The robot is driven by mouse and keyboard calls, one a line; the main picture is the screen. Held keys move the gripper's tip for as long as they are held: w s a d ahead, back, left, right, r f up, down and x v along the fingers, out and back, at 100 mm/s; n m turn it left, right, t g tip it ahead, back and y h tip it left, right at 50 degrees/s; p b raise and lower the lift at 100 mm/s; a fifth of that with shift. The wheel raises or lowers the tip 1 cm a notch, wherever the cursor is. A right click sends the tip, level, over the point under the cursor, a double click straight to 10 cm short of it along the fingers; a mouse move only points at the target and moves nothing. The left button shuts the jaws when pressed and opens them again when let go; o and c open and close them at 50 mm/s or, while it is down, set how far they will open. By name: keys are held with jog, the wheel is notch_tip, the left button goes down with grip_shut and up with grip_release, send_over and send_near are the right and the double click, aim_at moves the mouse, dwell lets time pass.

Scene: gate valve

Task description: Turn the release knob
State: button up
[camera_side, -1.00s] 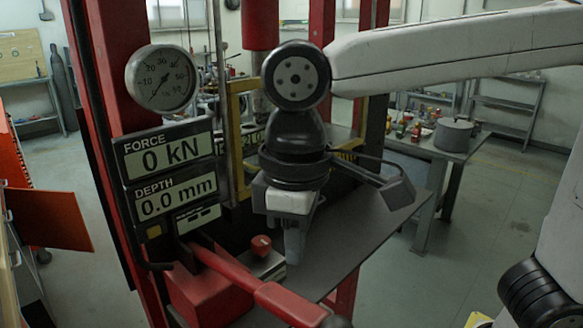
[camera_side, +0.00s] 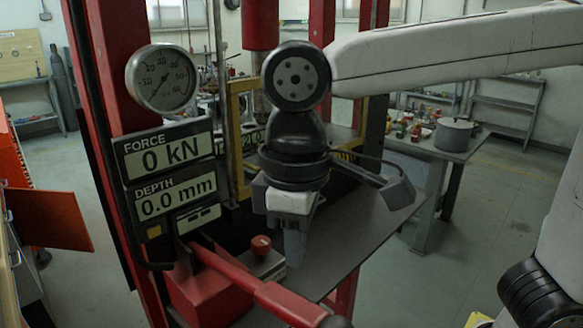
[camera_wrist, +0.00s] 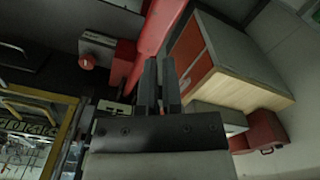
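The release knob is a small red knob (camera_side: 261,245) on a grey block in front of the press, left of my gripper in the side view. In the wrist view the red knob (camera_wrist: 88,62) sits at the upper left, clear of the fingers. My gripper (camera_side: 294,258) points down just right of the knob in the side view, apart from it. In the wrist view its two fingers (camera_wrist: 160,62) lie close together with nothing visible between them. It looks shut and empty.
A red lever (camera_side: 250,285) runs beside the knob block. A gauge (camera_side: 162,78) and a display (camera_side: 165,160) reading 0 kN and 0.0 mm are at left. A yellow-framed guard (camera_side: 236,150) stands behind my gripper. The grey bench (camera_side: 365,225) is bare at right.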

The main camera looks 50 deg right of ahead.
jog(key=o, duration=0.7)
jog(key=shift+w+f, duration=0.1)
jog(key=shift+w, duration=0.25)
jog(key=o, duration=0.4)
jog(key=shift+w+d+f+m, duration=0.2)
jog(key=shift+w+m, duration=0.1)
jog(key=shift+w, duration=0.25)
jog(key=w+d+f+m, duration=0.1)
jog(key=w, duration=0.2)
jog(key=w+d+f+m, duration=0.1)
jog(key=w, duration=0.2)
jog(key=w+d+f+m, duration=0.1)
jog(key=w, duration=0.2)
jog(key=shift+w+d+f, duration=0.1)
jog(key=shift+d+f, duration=0.05)
jog(key=shift+f, duration=0.2)
jog(key=m, duration=0.4)
send_over(261, 241)
notch_tip(261, 241, down, 6)
jog(key=shift+w+f, duration=0.1)
jog(key=shift+f, duration=0.1)
jog(key=shift+f, duration=0.1)
jog(key=shift+f, duration=3.8)
jog(key=c, duration=1.3)
